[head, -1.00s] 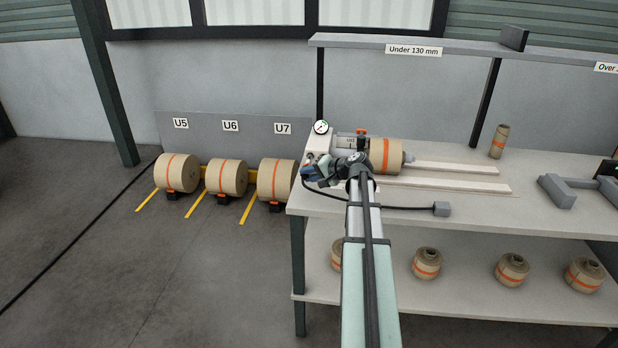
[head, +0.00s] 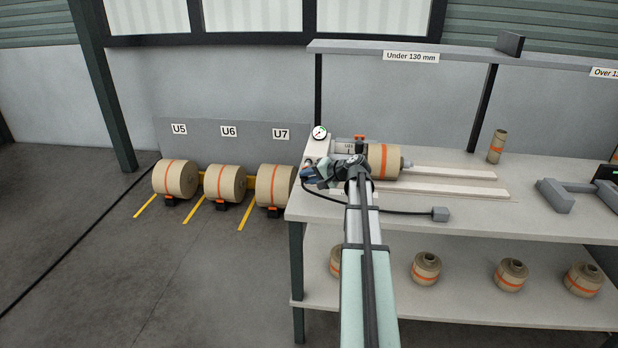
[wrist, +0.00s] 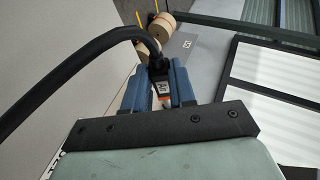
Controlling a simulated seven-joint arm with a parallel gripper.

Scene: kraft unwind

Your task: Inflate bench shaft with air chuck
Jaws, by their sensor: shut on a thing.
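My gripper (wrist: 160,88) has its blue fingers shut on the air chuck (wrist: 159,72), a dark fitting with a black hose curving away to the left in the wrist view. In the head view my gripper (head: 318,172) is at the left end of the bench top, just in front of the bench shaft (head: 342,147). The shaft lies level, carrying a kraft roll (head: 384,161) with an orange band, and its tip sticks out to the right. A round gauge (head: 319,133) stands at its left end. My arm hides whether the chuck touches the shaft's valve.
Two pale rails (head: 450,191) lie right of the roll. Several rolls (head: 427,268) rest on the lower shelf.

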